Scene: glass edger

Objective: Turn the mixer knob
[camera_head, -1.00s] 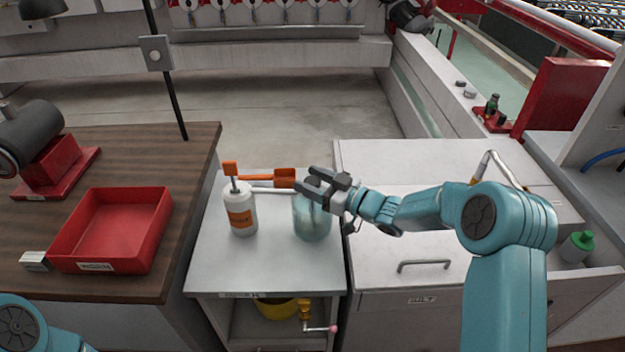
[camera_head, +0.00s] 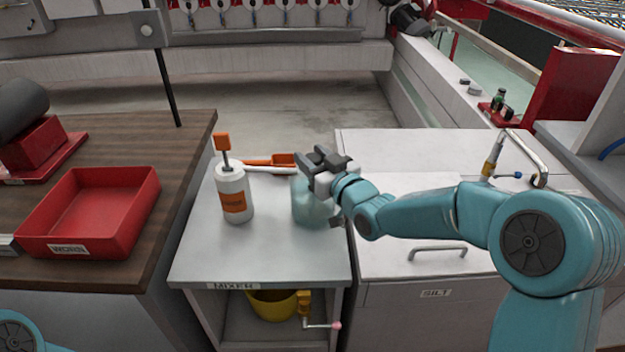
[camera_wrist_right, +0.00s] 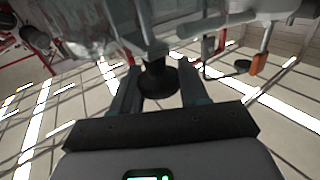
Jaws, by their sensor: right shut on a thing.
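My right gripper (camera_head: 318,157) is over the cabinet with the MIXER label (camera_head: 234,286). In the right wrist view its two fingers close around a short black knob (camera_wrist_right: 158,80), one finger on each side. In the head view the gripper hides this knob. A translucent bluish jar (camera_head: 310,205) stands on the cabinet top, just below and partly behind the gripper. Only a teal part of my left arm shows at the bottom left, and its gripper is out of view.
A white bottle with an orange label (camera_head: 234,192) stands left of the jar. An orange-handled tool (camera_head: 270,161) lies behind it. A red tray (camera_head: 90,212) is on the wooden bench. A yellow bucket (camera_head: 270,305) and a crank sit on the shelf below.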

